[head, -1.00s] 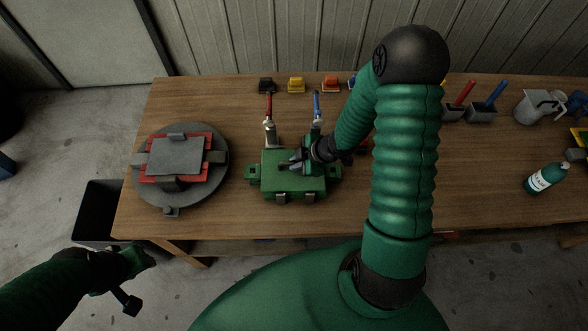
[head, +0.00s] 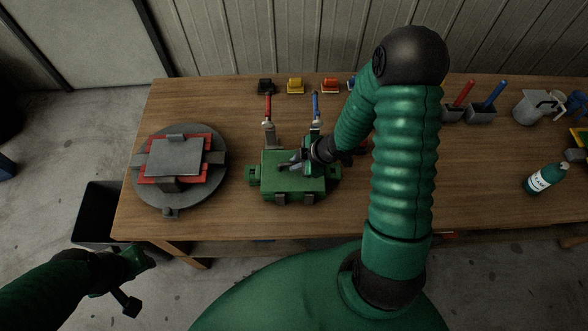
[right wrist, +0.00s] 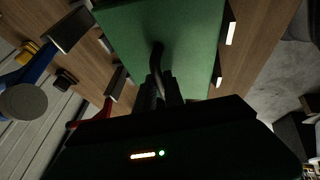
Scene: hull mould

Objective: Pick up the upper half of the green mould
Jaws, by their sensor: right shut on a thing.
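The green mould (head: 290,186) sits on the wooden table, left of centre in the head view. Its flat upper half also fills the top middle of the right wrist view (right wrist: 170,35). My right gripper (head: 293,164) is over the top of the mould, shut on a dark curved handle (right wrist: 157,58) that stands up from the upper half. The fingers partly hide the handle. I cannot tell whether the upper half is clear of the lower one. My left gripper (head: 140,280) is open and empty, off the table's front edge at lower left.
A round grey turntable (head: 215,185) with a red and grey mould (head: 172,157) stands left of the green one. Red (head: 267,107) and blue (head: 316,105) handled clamps stand close behind it. A bottle (head: 543,178) and a jug (head: 535,107) are at right.

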